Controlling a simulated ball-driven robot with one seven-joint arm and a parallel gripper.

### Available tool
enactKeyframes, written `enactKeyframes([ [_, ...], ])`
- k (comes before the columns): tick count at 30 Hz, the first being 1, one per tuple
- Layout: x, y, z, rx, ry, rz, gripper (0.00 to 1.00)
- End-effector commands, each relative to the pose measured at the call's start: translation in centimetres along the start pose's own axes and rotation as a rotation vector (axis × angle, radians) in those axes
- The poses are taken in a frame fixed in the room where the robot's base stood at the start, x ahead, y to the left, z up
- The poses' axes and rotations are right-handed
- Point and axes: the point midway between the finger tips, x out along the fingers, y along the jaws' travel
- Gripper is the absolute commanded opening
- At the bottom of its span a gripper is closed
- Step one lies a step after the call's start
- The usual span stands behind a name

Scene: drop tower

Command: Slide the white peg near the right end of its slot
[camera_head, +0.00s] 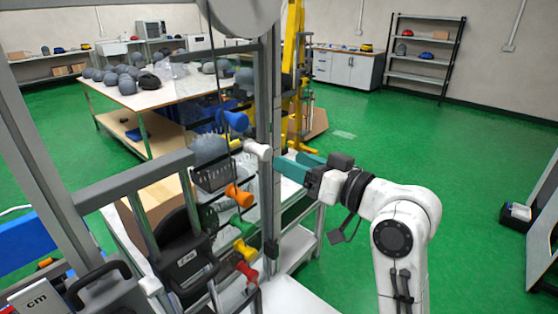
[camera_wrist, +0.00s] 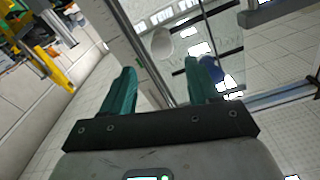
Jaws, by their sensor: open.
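The white peg (camera_head: 258,150) sticks out from the drop tower's frame, just left of the tall grey post in the head view. It also shows as a pale round end (camera_wrist: 163,43) in the wrist view, beyond the fingertips and roughly between them. My gripper (camera_head: 289,162) has teal fingers and is just right of the peg in the head view, pointing at it. In the wrist view my gripper (camera_wrist: 160,66) is open with nothing between its fingers, apart from the peg. I cannot make out the peg's slot or where along it the peg sits.
A blue peg (camera_head: 234,120) is above the white peg. Orange (camera_head: 239,195), green (camera_head: 241,225), yellow (camera_head: 244,249) and red (camera_head: 246,271) pegs are below.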

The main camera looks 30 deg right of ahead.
Motion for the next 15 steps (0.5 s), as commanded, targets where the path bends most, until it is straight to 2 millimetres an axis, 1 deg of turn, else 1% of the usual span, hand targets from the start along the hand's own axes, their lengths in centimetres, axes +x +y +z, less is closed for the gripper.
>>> enactKeyframes([
  [1,-0.9,0.1,0.1,0.0,0.002,0.002,0.6],
  [3,-1.7,0.1,0.0,0.0,0.002,0.003,0.6],
  [6,-2.4,0.1,0.0,0.001,0.001,0.001,0.6],
  [9,-2.8,0.1,0.0,0.0,0.001,0.001,0.6],
  [15,-2.8,0.1,-0.1,0.001,0.001,0.001,0.6],
])
